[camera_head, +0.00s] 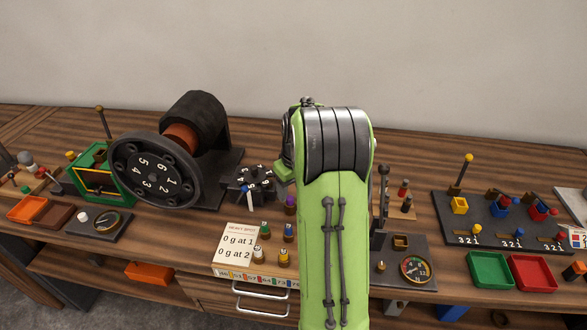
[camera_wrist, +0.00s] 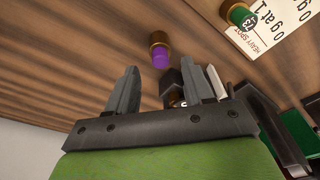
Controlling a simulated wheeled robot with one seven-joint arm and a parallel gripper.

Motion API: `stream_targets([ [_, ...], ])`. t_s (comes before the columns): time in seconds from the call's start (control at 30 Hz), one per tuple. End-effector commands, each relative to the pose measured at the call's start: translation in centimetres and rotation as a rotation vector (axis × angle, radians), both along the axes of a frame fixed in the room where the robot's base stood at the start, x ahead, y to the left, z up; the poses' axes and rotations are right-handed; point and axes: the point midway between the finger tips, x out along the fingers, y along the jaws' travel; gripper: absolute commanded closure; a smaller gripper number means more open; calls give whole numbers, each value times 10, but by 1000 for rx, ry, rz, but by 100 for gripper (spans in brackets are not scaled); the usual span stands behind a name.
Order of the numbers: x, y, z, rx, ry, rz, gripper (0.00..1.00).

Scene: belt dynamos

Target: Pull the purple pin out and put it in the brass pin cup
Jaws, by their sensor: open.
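A small upright purple piece, which looks like the purple pin (camera_wrist: 160,58), adjoins a short brass cylinder (camera_wrist: 158,39) in the wrist view. I cannot tell whether the cylinder is the brass pin cup or part of the same piece. The purple also shows just left of my arm in the head view (camera_head: 290,201). My gripper (camera_wrist: 163,72) is open and empty. Its fingertips point toward the purple piece, which appears between and just beyond them, apart from both.
A black numbered hub (camera_head: 252,181) with a blue-topped white peg stands close left of the purple piece. The dynamo's large numbered wheel (camera_head: 155,170) is further left. A heavy-spot card (camera_head: 240,245) and several small coloured pieces lie in front. Bare wood surrounds the purple piece on one side.

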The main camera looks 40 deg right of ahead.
Motion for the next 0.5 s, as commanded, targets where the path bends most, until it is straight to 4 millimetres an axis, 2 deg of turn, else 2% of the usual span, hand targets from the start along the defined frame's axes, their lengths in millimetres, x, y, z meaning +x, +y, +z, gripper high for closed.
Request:
stream_targets([
  [0.03,-2,-1,19,-4,-6,0,48],
  [0.3,-13,1,94,-3,-4,-1,48],
  [0.4,-16,2,112,-2,-4,0,48],
  [0.5,-18,2,122,-1,-2,-1,48],
])
